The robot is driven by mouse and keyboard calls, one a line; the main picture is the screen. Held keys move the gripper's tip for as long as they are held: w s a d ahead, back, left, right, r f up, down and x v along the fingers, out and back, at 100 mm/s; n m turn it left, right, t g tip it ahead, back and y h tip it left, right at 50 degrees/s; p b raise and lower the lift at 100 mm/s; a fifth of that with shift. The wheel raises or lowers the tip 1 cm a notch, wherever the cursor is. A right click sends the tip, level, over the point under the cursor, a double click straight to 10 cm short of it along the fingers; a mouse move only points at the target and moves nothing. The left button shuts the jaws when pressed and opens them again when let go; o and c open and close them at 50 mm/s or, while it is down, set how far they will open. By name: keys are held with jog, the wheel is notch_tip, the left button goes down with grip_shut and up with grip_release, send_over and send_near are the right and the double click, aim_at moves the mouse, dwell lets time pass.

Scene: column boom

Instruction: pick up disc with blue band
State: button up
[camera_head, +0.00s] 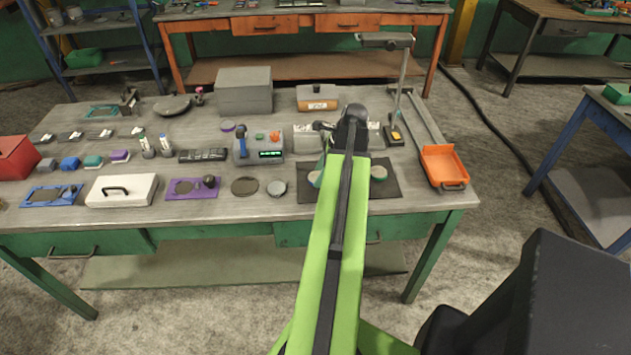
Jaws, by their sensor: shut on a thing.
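My green-and-black arm reaches from the bottom of the picture over the workbench (120,215). Its dark wrist is above the bench's right half, and the arm covers my gripper and whatever is between its jaws. I see no blue band on any disc in view. A dark flat disc (245,187) and a lighter grey disc (277,188) lie side by side near the bench's front edge. A disc with a purple rim (228,127) lies further back. A round green-and-pale piece (378,173) is on a dark mat (384,190), and a similar one shows left of my arm.
An orange tray (443,165) is at the bench's right end, beside a tall stand (403,75). A grey box (245,97) stands at the back. A white handled case (122,191), a purple tray (180,194) and a grey device (259,150) occupy the left and middle.

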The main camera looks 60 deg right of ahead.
grip_shut()
notch_tip(320, 180, up, 5)
jog(key=p, duration=0.5)
jog(key=shift+r, duration=0.15)
jog(key=s+d+r+p, duration=0.5)
jog(key=s+d+p, duration=0.1)
jog(key=d, duration=0.3)
jog(key=shift+s+d+r, duration=0.3)
jog(key=shift+s+r, duration=0.05)
